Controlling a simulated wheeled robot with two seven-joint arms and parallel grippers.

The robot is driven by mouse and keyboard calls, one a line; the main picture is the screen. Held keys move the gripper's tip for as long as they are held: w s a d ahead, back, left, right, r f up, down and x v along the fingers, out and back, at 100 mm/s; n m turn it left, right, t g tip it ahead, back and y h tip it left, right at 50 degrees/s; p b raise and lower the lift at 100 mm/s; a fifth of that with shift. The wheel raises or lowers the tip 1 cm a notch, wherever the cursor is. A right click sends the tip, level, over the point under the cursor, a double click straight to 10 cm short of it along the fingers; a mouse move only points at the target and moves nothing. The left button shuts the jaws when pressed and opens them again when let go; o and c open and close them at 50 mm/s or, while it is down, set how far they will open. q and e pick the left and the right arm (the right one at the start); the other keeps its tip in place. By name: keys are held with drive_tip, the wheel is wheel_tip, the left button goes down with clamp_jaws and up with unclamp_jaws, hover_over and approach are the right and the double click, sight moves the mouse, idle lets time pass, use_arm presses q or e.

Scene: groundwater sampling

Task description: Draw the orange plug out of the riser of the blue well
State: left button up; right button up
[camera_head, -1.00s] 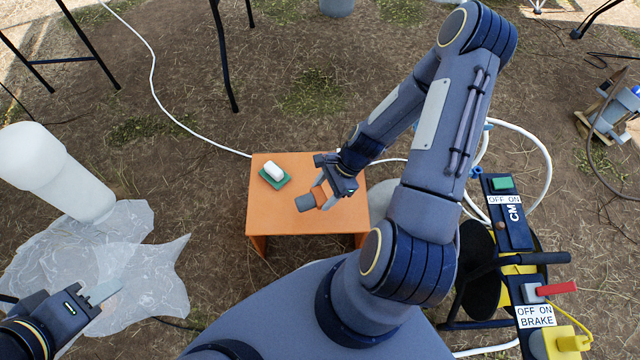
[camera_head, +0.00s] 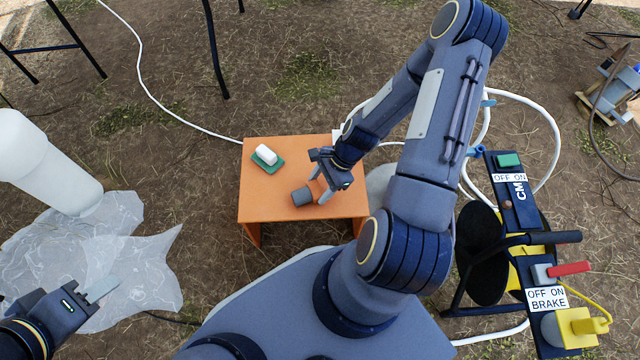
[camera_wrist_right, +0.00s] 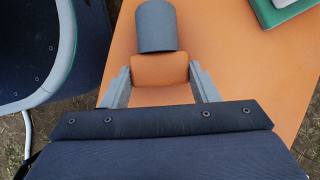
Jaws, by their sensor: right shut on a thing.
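My right gripper (camera_head: 329,192) is shut on an orange piece with a grey cylindrical end, seen as the orange plug (camera_wrist_right: 160,70). In the right wrist view one finger lies on each side of the orange part, and the grey end (camera_wrist_right: 156,25) points away from my palm. The plug is over the orange table; whether it touches the top cannot be told. My left gripper (camera_head: 99,291) is at the lower left, above a clear plastic sheet; its finger gap cannot be made out. No blue well riser can be made out for certain.
A white pipe (camera_head: 45,165) stands by the plastic sheet (camera_head: 150,260). A switch panel (camera_head: 515,210) and white hose (camera_head: 550,140) are at right. Black legs stand behind.

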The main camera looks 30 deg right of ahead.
drive_tip(key=shift+f, duration=0.15)
drive_tip(key=o, duration=0.9)
drive_tip(key=shift+o, duration=0.2)
drive_tip(key=p+v, duration=0.3)
drive_tip(key=v, duration=0.3)
drive_tip(key=shift+d+r, duration=0.1)
drive_tip(key=shift+r, duration=0.25)
drive_tip(key=shift+d+r, duration=0.35)
drive_tip(key=shift+r, duration=0.1)
